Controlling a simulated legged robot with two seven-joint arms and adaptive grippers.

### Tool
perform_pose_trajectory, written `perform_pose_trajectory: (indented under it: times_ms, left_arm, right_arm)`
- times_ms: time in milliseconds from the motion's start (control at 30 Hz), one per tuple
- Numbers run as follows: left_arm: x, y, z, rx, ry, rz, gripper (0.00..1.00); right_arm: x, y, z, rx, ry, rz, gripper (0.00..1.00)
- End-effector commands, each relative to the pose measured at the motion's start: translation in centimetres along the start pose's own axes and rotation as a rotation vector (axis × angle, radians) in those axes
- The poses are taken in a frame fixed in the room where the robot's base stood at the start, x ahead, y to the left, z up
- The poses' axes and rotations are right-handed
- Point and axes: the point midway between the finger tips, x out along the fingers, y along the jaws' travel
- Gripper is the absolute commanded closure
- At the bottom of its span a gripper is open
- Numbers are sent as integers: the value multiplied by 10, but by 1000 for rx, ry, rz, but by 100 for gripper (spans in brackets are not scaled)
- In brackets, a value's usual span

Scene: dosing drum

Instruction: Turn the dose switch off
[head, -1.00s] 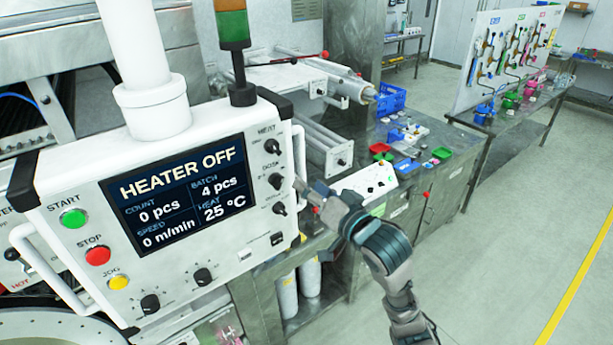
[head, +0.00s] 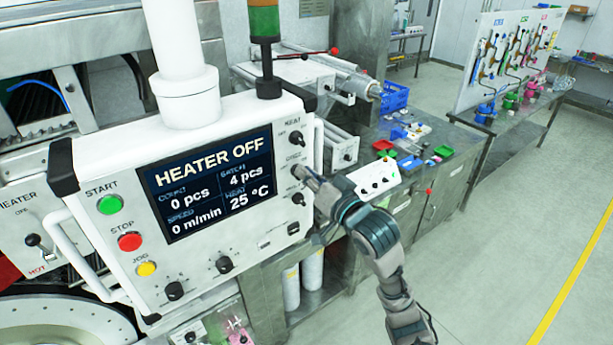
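The dose switch (head: 296,171) is a small dark knob on the right side of the white control panel (head: 215,253), between two similar knobs. My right gripper (head: 305,176) reaches in from the right, with its fingertips at the dose switch and partly covering it. I cannot tell whether they touch it, how far the fingers are apart, or which way the knob points. The panel's display (head: 207,183) reads HEATER OFF, 4 pcs batch and 25 °C. My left gripper is not in view.
The heat knob (head: 297,139) is just above and another dark knob (head: 298,198) just below. A white handle (head: 318,146) stands out at the panel's right edge, close to my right gripper. A workbench with bins (head: 385,146) lies behind; floor at right is clear.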

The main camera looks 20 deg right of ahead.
Motion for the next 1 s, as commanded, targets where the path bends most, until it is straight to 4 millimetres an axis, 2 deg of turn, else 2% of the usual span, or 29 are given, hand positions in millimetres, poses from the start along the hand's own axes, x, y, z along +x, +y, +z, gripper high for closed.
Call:
perform_pose_trajectory:
  times_ms: [33, 567, 767, 1000]
  left_arm:
    - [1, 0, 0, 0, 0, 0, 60]
    - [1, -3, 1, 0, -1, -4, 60]
    - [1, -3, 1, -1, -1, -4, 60]
    - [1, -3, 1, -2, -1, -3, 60]
  right_arm:
    - [2, 1, 7, 1, -19, 4, 100]
    - [4, -3, 12, -21, -30, -1, 100]
    - [4, -3, 12, -107, -30, -2, 100]
    - [4, -4, 12, -300, -30, -5, 100]
